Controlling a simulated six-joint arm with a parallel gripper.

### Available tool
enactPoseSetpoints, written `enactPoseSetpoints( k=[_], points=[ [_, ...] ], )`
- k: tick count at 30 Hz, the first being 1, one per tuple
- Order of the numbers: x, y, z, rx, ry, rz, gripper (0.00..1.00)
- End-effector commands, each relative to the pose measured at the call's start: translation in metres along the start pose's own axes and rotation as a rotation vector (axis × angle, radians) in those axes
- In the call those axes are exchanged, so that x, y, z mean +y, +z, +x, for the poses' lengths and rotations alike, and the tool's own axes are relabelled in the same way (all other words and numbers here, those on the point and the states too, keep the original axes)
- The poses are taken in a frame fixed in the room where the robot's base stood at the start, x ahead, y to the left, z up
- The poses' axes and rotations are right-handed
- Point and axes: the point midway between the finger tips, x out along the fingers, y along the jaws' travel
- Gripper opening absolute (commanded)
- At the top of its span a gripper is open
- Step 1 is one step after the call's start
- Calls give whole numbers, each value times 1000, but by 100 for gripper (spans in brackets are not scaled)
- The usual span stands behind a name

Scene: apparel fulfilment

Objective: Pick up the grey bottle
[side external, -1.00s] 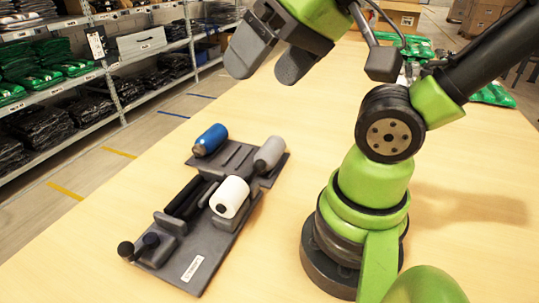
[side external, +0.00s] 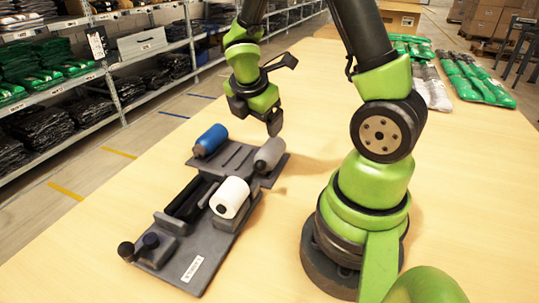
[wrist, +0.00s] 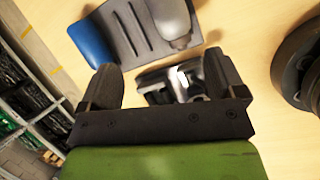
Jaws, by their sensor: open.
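The grey bottle (side external: 270,154) lies on its side at the right end of a dark grey rack (side external: 205,245) on the table. It also shows at the top of the wrist view (wrist: 172,20), beyond my fingertips. My gripper (side external: 257,116) is open and empty, pointing down above the far end of the rack, higher than the grey bottle and not touching it. In the wrist view the two fingers of my gripper (wrist: 163,68) are spread wide, and the grey bottle is not between them.
Two dark knobs stand at the rack's near end. Shelving (side external: 125,75) is on the left. Green and grey packs lie at the back right. The table around the rack is clear.

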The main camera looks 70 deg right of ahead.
Motion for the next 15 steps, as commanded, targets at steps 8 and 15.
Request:
enactPoseSetpoints(
  k=[8, 15],
  points=[
    [-6, -5, 44, 7, -59, -306, 89],
    [-8, -5, 71, 8, -62, -309, 89]
  ],
)
